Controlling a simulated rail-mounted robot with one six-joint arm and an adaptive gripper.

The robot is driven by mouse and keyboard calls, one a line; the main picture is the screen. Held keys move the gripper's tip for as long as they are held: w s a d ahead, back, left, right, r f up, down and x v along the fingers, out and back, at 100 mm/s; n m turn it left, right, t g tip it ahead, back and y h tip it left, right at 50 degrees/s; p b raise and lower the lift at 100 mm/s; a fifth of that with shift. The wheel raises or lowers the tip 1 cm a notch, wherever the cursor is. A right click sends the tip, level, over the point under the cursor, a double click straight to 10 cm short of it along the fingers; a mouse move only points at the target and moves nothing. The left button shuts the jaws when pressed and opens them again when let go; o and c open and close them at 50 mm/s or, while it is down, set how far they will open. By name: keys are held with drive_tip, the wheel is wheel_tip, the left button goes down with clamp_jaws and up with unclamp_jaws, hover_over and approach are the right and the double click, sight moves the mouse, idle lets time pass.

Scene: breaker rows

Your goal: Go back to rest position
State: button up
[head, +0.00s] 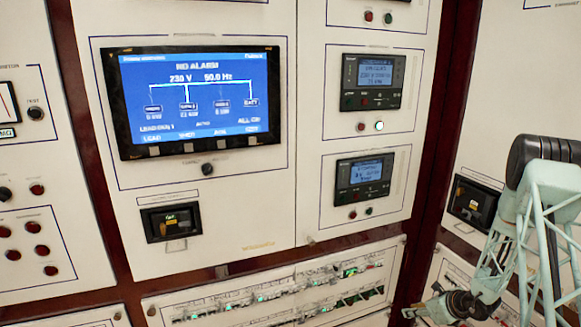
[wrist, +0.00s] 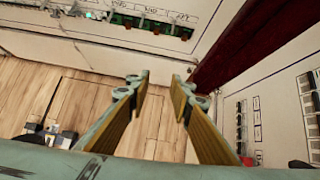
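My gripper (wrist: 160,90) shows in the wrist view with its two fingers apart and nothing between them. Wooden floor and pale cabinet panel show past the fingertips. In the head view my arm is at the right, and my gripper (head: 428,308) is low near the bottom edge, in front of the lower panels. Its fingers are too small there to make out clearly.
A breaker row (head: 280,292) runs along the lower cabinet, left of my gripper. A large blue display (head: 190,98) and two small meters (head: 372,82) (head: 363,183) are above. Dark red cabinet posts (head: 425,215) divide the panels. Wooden floor (wrist: 50,95) shows in the wrist view.

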drive_tip(key=s+a+r+n+g+y, duration=0.15)
drive_tip(key=a+r+n, duration=0.25)
drive_tip(key=a+r, duration=0.55)
drive_tip(key=s+a+r+n+y, duration=0.15)
drive_tip(key=a+r+n, duration=0.3)
drive_tip(key=r, duration=1.05)
drive_tip(key=s+a+r+n, duration=0.35)
drive_tip(key=a+r, duration=0.45)
drive_tip(key=r, duration=0.4)
drive_tip(key=s+a+r+n+g, duration=0.1)
drive_tip(key=s+a+r+n, duration=0.4)
drive_tip(key=s, duration=0.4)
drive_tip(key=s+a+r+n+g+h, duration=0.1)
drive_tip(key=s+a+r+n, duration=0.2)
drive_tip(key=s+r, duration=0.6)
drive_tip(key=s+a+r+n+g, duration=0.1)
drive_tip(key=s+a+r+n, duration=0.35)
drive_tip(key=s, duration=0.55)
drive_tip(key=s+d+r+n+h, duration=0.1)
drive_tip(key=s+d+n, duration=0.1)
drive_tip(key=s, duration=0.5)
drive_tip(key=s+d+r+n+h, duration=0.1)
drive_tip(key=s+d+n+h, duration=0.1)
drive_tip(key=s, duration=0.5)
drive_tip(key=s+d+r+n+t+h, duration=0.1)
drive_tip(key=s+d+r+n+h, duration=0.1)
drive_tip(key=s, duration=0.6)
drive_tip(key=shift+d, duration=0.9)
drive_tip(key=shift+w+n, duration=0.1)
drive_tip(key=shift+n, duration=0.15)
